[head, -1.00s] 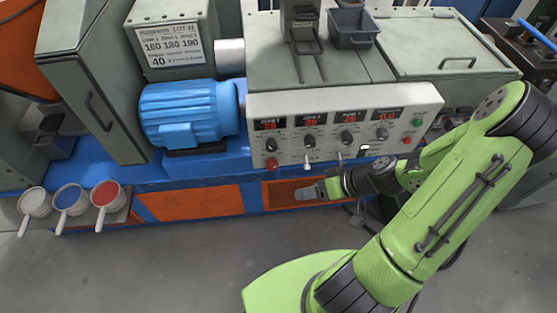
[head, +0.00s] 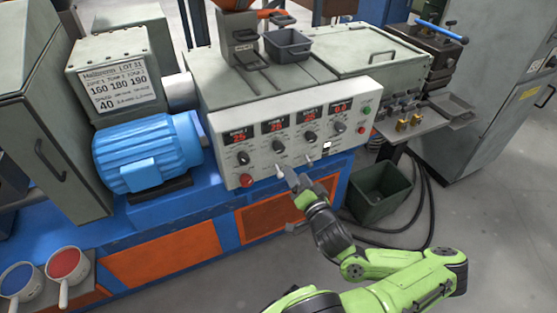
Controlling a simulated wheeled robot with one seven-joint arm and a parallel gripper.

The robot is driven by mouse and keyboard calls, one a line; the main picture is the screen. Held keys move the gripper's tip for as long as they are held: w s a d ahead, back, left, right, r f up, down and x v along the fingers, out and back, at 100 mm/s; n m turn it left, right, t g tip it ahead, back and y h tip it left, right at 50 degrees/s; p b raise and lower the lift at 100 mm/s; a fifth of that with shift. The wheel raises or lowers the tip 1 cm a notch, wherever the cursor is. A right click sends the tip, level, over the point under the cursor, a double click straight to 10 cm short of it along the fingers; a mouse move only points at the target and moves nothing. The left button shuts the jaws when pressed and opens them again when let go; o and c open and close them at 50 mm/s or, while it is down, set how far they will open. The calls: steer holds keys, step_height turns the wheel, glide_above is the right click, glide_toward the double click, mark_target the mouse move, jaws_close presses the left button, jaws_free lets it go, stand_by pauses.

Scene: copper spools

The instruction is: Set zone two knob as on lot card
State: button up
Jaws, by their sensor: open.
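The grey control panel (head: 222,165) has a row of red displays and dark knobs. The zone two knob (head: 278,146), second from left, sits below the second display (head: 275,126), which seems to read 25. The lot card (head: 118,82) on the grey housing shows 160, 180, 190 under the zones, and 40 below. My gripper (head: 290,178) is open and empty, just in front of the panel's lower edge. It is below the zone two knob and apart from it, close to the small levers (head: 280,170). Its fingertips are small and partly hard to make out.
A red button (head: 246,181) sits low on the panel's left. Other knobs flank the zone two knob: zone one (head: 242,158) and zone three (head: 309,136). A blue motor (head: 148,155) stands left. A dark green bin (head: 380,190) stands on the floor at right.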

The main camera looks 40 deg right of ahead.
mark_target(280, 150)
steer(key=x, duration=1.2)
steer(key=shift+w+a+r, duration=0.1)
steer(key=shift+a, duration=0.1)
steer(key=c, duration=1)
steer(key=shift+c, duration=0.2)
